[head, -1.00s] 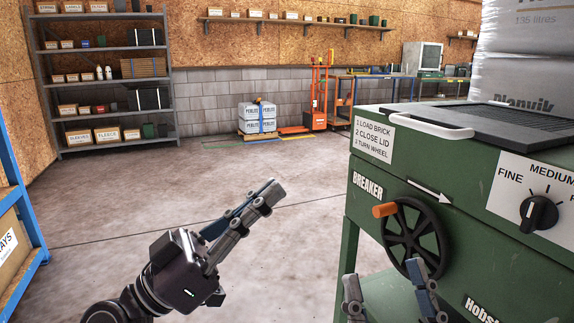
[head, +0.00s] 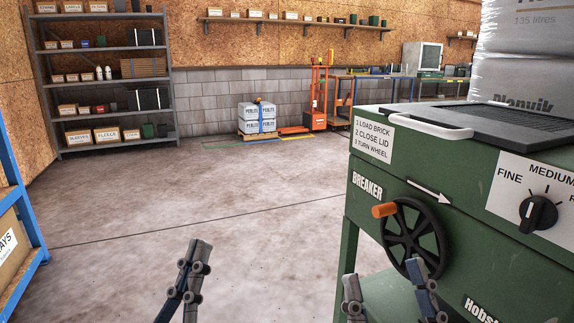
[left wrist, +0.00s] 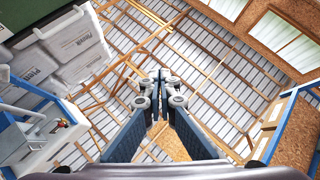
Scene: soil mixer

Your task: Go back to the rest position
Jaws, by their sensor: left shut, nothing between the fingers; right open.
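My left gripper (head: 198,250) is at the lower middle-left of the head view, pointing up, with open floor behind it. It also shows in the left wrist view (left wrist: 165,77), with its fingers shut together and nothing between them. My right gripper (head: 388,272) is at the bottom of the head view, in front of the green soil breaker (head: 372,220). Its two fingers stand apart and nothing shows between them. The breaker's black wheel (head: 411,240) with its orange handle (head: 384,210) is just above the right gripper. Whether they touch cannot be told.
The breaker has a dark lid (head: 478,124) and a black dial (head: 538,213). A grey shelf rack (head: 108,83) stands at the back left. A blue rack (head: 30,235) is at the left edge. The concrete floor (head: 230,180) between is clear.

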